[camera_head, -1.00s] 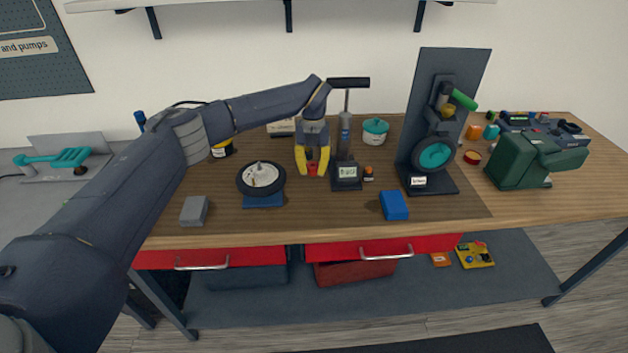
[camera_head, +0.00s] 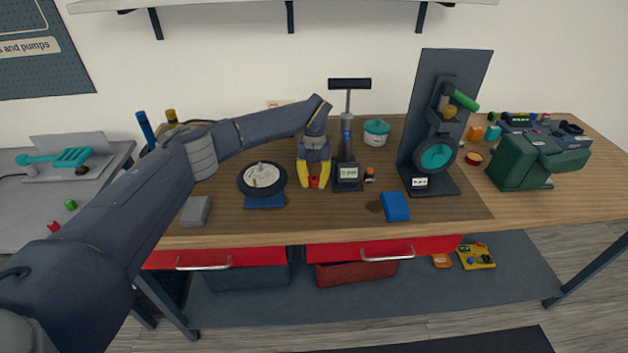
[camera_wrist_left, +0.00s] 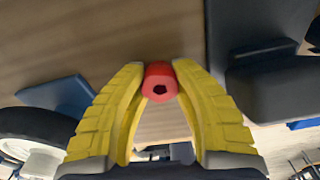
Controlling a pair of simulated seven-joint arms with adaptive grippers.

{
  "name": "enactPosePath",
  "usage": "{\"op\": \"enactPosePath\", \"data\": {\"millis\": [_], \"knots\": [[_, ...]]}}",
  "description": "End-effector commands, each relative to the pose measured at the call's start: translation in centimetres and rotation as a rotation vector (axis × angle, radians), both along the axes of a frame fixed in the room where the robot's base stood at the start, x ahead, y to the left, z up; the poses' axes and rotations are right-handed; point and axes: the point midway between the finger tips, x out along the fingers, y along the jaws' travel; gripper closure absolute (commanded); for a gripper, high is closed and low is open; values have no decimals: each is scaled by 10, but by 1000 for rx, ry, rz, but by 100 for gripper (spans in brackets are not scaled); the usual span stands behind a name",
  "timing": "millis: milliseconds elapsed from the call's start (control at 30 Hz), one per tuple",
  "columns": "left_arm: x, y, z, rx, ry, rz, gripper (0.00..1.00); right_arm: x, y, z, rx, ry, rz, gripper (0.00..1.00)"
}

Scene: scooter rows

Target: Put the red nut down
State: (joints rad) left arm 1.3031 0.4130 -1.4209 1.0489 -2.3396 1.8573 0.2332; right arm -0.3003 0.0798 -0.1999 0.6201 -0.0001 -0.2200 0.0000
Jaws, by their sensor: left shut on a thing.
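The red nut (camera_head: 314,182) is between the yellow fingertips of my left gripper (camera_head: 314,184), low over the brown mat (camera_head: 290,222). In the left wrist view the red nut (camera_wrist_left: 160,82) shows its dark hole, with a yellow finger of my left gripper (camera_wrist_left: 160,84) against each side. I cannot tell whether the nut touches the mat. My right gripper does not show.
The wheel (camera_head: 262,179) on its blue base stands just left of the gripper. The pump (camera_head: 347,170) with a gauge stands close on the right. A blue block (camera_head: 395,206) and a grey block (camera_head: 196,211) lie nearer the front. The mat in front of the gripper is clear.

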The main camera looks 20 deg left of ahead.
Motion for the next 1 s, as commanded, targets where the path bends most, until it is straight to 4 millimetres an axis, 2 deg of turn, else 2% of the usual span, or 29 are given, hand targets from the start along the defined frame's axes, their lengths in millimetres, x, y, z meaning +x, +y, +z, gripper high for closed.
{"op": "enactPosePath", "data": {"millis": [33, 200, 567, 667, 1000], "knots": [[0, 0, -1, 0, 0, 0, 72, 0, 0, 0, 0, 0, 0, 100], [0, 0, -1, 0, 0, 0, 52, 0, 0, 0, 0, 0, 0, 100], [0, 0, 5, 0, 0, 0, 51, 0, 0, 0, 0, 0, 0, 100], [2, 0, 15, 0, -2, -1, 51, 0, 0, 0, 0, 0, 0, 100], [6, 1, 74, 1, -3, 0, 51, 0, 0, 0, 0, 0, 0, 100]]}}
